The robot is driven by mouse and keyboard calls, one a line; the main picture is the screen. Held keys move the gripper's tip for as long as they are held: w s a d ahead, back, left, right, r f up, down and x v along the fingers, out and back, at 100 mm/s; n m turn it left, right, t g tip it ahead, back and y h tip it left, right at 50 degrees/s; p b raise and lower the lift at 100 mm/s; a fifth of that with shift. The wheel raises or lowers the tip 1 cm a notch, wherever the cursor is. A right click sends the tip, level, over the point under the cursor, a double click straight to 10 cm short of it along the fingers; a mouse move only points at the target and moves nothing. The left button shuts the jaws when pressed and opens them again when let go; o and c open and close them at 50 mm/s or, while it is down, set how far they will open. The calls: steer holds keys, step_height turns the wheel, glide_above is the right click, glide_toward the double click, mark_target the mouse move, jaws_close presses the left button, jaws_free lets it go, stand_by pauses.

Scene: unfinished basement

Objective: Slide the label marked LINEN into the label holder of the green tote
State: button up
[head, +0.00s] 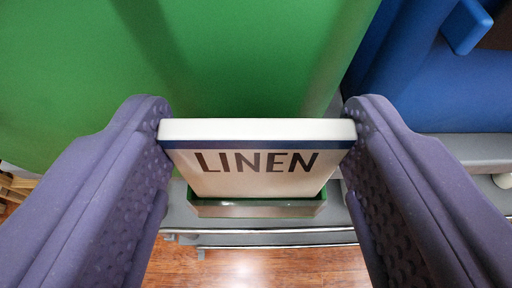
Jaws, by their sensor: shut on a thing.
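The label marked LINEN (257,182) is a white card with a dark blue stripe along its upper part. My gripper (257,135) has its two purple fingers shut on the label's left and right edges. The green tote (240,60) fills the upper left and middle behind the label. The label holder (257,208) is a shallow metallic frame with green inner edges at the label's lower end. The label's lower edge lies at or just inside the holder's opening; how deep it sits is hard to tell.
A blue tote (450,90) stands to the right of the green one, with a gap between them. A grey shelf (470,150) with metal rails runs beneath the totes. Wooden floor (250,268) shows below.

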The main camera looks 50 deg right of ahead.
steer(key=shift+f+b, duration=0.8)
steer(key=shift+f, duration=0.3)
steer(key=o, duration=1.2)
